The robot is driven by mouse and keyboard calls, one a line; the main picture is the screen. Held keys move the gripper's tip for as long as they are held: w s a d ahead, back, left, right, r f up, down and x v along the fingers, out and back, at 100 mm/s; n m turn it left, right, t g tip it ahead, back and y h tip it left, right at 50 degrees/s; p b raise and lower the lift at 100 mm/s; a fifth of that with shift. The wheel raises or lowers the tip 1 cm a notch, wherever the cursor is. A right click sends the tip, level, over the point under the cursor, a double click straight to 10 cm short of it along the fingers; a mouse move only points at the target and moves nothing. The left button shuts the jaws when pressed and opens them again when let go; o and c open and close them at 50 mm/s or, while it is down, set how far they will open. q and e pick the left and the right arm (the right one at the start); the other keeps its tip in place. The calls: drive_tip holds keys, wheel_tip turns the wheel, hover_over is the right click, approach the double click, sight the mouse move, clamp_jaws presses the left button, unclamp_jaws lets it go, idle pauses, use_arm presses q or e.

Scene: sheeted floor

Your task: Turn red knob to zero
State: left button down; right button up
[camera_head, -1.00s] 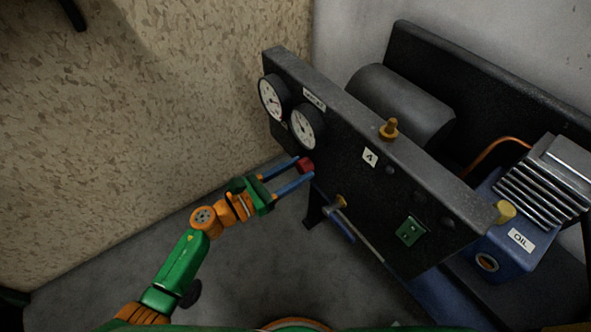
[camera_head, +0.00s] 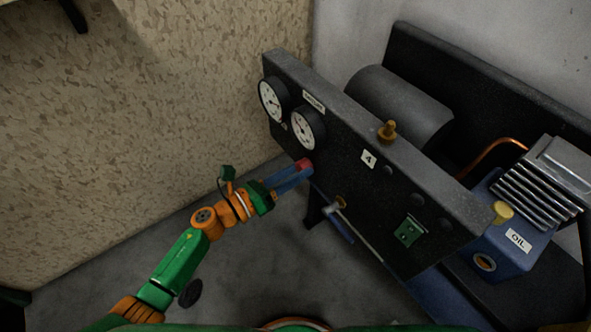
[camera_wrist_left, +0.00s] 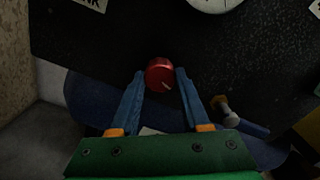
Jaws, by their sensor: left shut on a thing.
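The red knob (camera_head: 303,163) sits on the dark front panel (camera_head: 340,150), just below the two round gauges. In the left wrist view the knob (camera_wrist_left: 160,74) shows its round face, with a pale mark pointing to the lower right. My left gripper (camera_head: 302,169) reaches the panel and is shut on the knob. Its blue fingers (camera_wrist_left: 160,80) lie on either side of the knob in the wrist view. The knob's sides are partly hidden by the fingers in the head view. My right gripper is not in view.
Two white gauges (camera_head: 303,130) stick out above the knob. A brass valve with a pale rod (camera_head: 341,203) and a green switch (camera_head: 409,231) are to the right. A speckled wall (camera_head: 150,110) stands on the left.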

use_arm(q)
drive_tip(key=n+p, duration=0.2)
drive_tip(key=n, duration=0.8)
drive_tip(key=shift+r, duration=0.1)
drive_tip(key=n+p, duration=0.1)
drive_tip(key=n, duration=0.5)
drive_tip(key=shift+n, duration=0.3)
drive_tip(key=n+p, duration=0.1)
drive_tip(key=n, duration=0.4)
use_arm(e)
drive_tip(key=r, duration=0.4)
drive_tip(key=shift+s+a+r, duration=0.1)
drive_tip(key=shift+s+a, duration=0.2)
use_arm(q)
drive_tip(key=shift+n, duration=0.4)
drive_tip(key=shift+c, duration=1.9)
unclamp_jaws()
